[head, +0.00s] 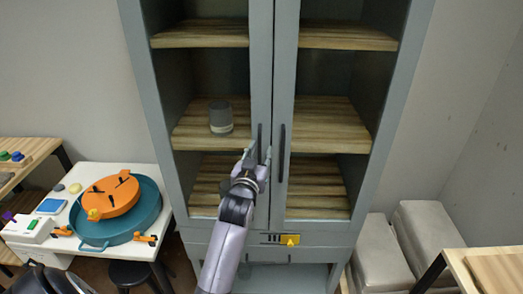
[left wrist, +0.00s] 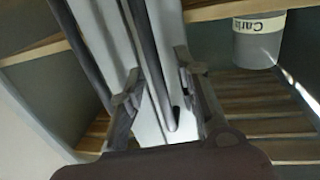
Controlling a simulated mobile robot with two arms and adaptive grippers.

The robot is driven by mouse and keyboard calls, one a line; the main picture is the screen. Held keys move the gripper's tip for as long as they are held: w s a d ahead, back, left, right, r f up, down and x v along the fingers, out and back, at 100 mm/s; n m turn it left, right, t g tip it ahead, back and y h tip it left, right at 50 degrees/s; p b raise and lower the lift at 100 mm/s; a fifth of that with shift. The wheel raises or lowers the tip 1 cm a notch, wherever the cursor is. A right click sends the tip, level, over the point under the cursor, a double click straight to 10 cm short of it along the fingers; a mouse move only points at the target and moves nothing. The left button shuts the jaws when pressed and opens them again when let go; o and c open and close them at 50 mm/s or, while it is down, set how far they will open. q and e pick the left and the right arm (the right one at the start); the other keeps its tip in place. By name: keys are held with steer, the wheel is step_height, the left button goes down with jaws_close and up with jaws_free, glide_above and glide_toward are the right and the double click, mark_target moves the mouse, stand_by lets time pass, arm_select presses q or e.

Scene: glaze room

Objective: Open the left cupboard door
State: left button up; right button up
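The grey cupboard has two glass doors, both looking shut. The left door (head: 262,62) has a dark vertical bar handle (head: 259,138) near the middle seam. My left gripper (head: 258,153) is at the lower part of this handle. In the left wrist view, the fingers of my left gripper (left wrist: 158,88) are apart, one on each side of the handle (left wrist: 152,70), with gaps visible beside the bar. The right door's handle (head: 282,153) is close by and also shows in the wrist view (left wrist: 82,50), outside the fingers. My right gripper is not in view.
A grey canister (head: 221,117) stands on a shelf behind the left door. A yellow piece (head: 290,240) is on the cupboard front below the doors. A white table (head: 75,180) with a teal and orange round item (head: 112,205) stands left. Beige cushioned blocks (head: 425,230) are right.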

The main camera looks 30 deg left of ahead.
arm_select(q)
steer(key=shift+s+d, duration=0.1)
steer(key=shift+s, duration=0.05)
jaws_close()
stand_by(0.7)
